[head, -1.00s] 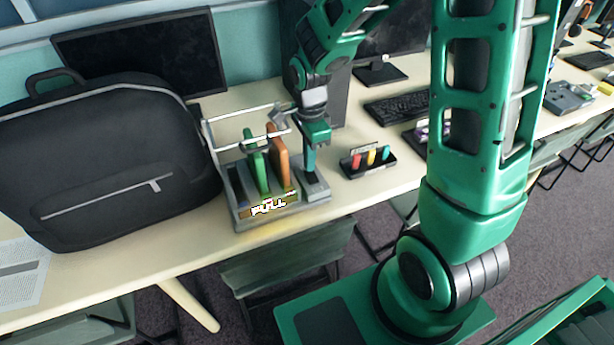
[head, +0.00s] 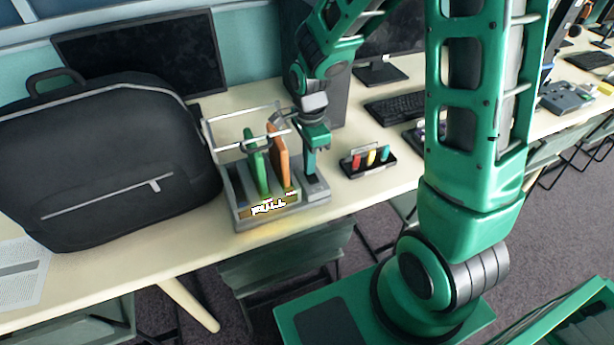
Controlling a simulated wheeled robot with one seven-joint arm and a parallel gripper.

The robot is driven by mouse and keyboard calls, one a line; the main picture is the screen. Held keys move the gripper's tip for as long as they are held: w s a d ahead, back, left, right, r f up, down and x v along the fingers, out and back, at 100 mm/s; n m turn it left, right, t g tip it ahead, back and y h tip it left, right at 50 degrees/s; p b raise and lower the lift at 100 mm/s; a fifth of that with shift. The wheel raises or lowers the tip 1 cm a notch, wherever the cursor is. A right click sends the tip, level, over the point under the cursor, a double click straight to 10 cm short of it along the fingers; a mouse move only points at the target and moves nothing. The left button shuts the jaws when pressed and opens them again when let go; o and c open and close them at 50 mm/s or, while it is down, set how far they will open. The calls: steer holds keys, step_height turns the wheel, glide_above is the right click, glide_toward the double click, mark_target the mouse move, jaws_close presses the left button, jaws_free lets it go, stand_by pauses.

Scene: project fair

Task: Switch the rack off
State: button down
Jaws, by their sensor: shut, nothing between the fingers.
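The rack (head: 241,213) is a grey stand on the table with a wire frame above it and a label on its front. A green board (head: 261,172) and an orange board (head: 281,163) stand upright in its slots. A low grey box (head: 317,188) adjoins its right side. My gripper (head: 311,172) points down over this box, fingers shut, with nothing held. Its tips are at or just above the box top; I cannot tell whether they touch. Any switch there is hidden or too small to make out.
A big black bag (head: 100,160) stands close to the rack's left. A small black holder (head: 367,162) with coloured pieces sits to the right. A monitor (head: 145,60) and a keyboard (head: 398,107) are further back. A chair (head: 285,270) stands in front.

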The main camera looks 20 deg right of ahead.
step_height(320, 180, up, 7)
stand_by(1.1)
steer(key=shift+d, duration=0.1)
stand_by(0.3)
steer(key=s+d+r+n, duration=0.3)
steer(key=s+d+n, duration=0.1)
steer(key=s, duration=0.3)
steer(key=s+d+r+n, duration=0.3)
steer(key=s+d, duration=0.4)
steer(key=s, duration=0.1)
steer(key=s+d+r+n, duration=0.3)
steer(key=s+d+n, duration=0.1)
steer(key=s, duration=0.4)
steer(key=shift+s+d+n, duration=0.2)
steer(key=shift+d+n, duration=0.1)
steer(key=shift+d, duration=0.4)
